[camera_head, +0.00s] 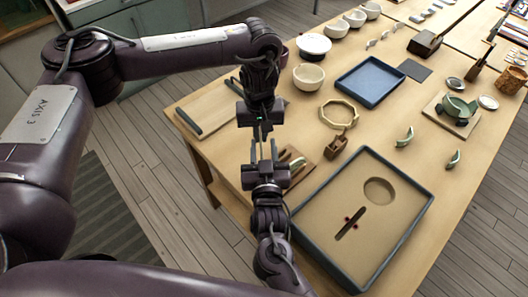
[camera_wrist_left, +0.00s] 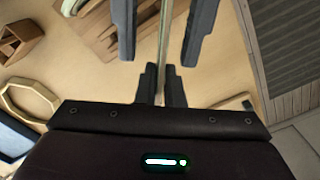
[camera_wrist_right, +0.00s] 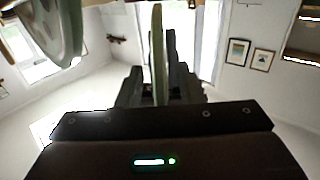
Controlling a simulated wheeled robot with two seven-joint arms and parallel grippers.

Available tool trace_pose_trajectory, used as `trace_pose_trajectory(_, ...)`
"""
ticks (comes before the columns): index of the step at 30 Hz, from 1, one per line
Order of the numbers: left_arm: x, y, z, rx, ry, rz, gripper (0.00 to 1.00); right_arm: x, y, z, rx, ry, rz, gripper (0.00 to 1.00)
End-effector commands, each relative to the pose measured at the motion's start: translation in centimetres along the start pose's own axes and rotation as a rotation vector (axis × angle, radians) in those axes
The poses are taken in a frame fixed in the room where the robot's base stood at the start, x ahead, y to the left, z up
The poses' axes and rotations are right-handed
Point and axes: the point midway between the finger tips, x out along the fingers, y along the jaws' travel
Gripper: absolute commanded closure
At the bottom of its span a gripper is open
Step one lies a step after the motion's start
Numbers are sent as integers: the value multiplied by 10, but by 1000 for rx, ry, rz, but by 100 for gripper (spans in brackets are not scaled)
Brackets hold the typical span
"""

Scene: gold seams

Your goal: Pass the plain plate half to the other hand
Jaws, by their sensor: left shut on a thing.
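The plain plate half (camera_wrist_left: 164,42) is a thin, pale, greenish piece, seen edge-on and upright in the left wrist view. My left gripper (camera_head: 262,131) points down above the near left part of the table and is shut on it. My right gripper (camera_head: 264,150) points up from below, facing the left one. Its fingers stand apart on both sides of the plate half, with gaps in the left wrist view (camera_wrist_left: 161,50). The plate half also rises between the right fingers in the right wrist view (camera_wrist_right: 158,55). In the head view the grippers mostly hide it.
A sand-filled tray (camera_head: 425,206) with a round hollow and a dark slot lies right of the grippers. Behind are an octagonal ring (camera_head: 325,117), a small wooden block (camera_head: 336,147), a blue tray (camera_head: 370,82) and a cream bowl (camera_head: 308,78). A wooden board lies left.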

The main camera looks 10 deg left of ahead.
Motion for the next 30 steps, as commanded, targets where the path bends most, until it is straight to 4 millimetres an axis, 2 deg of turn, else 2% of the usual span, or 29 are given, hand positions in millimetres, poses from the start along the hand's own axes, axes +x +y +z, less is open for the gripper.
trace_pose_trajectory(4, 0, 0, 0, 0, 0, 0, 100, 0, 0, 0, 0, 0, 0, 69)
trace_pose_trajectory(11, 0, 0, 0, 0, 0, 0, 100, 0, 0, 0, -1, 0, 1, 99)
trace_pose_trajectory(16, 0, -1, 0, -2, 0, -2, 100, 0, 1, 0, -1, 0, 4, 100)
trace_pose_trajectory(17, 0, -1, 0, -2, 0, -2, 89, 0, 2, 0, -1, 1, 4, 100)
trace_pose_trajectory(22, 0, -1, 0, -2, 0, -2, 67, 0, 1, 0, -1, 1, 3, 100)
trace_pose_trajectory(30, -1, 0, 0, 0, 0, 0, 67, 0, 0, 0, 0, 1, 1, 100)
